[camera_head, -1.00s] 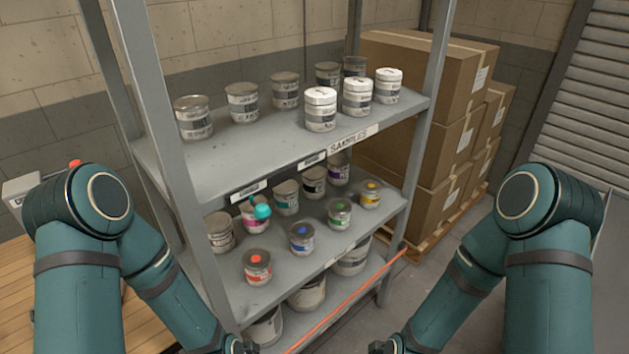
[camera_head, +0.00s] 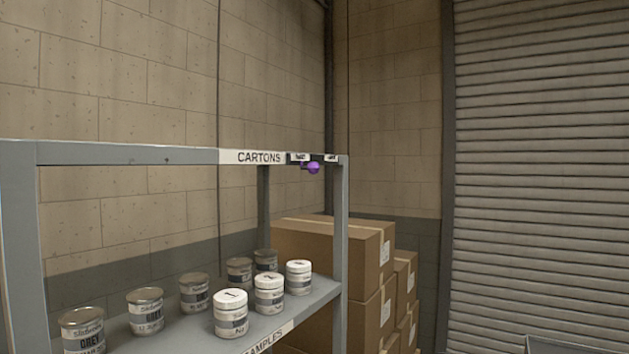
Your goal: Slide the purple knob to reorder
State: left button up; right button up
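The purple knob (camera_head: 313,168) is a small round knob on the front edge of the top shelf, near its right end. It hangs just below a dark label strip (camera_head: 300,158) with two small white labels, and it sits under the gap between them, nearer the left label. The label lettering is too small to read surely. The strip is to the right of the white CARTONS sign (camera_head: 253,157). Neither of my grippers shows in this view.
The grey shelf rack (camera_head: 342,215) fills the left side. Grey and white cans (camera_head: 231,313) stand on its SAMPLES shelf. Stacked cardboard boxes (camera_head: 325,248) stand behind and right of it. A ribbed shutter (camera_head: 540,180) is at the right. Open space lies before the shutter.

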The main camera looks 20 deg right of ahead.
aim_at(313, 168)
jog(key=i+l, duration=0.1)
jog(key=l, duration=0.45)
jog(key=i+l+u, duration=0.15)
jog(key=l, duration=0.4)
jog(key=i+l, duration=0.2)
jog(key=l+u, duration=0.05)
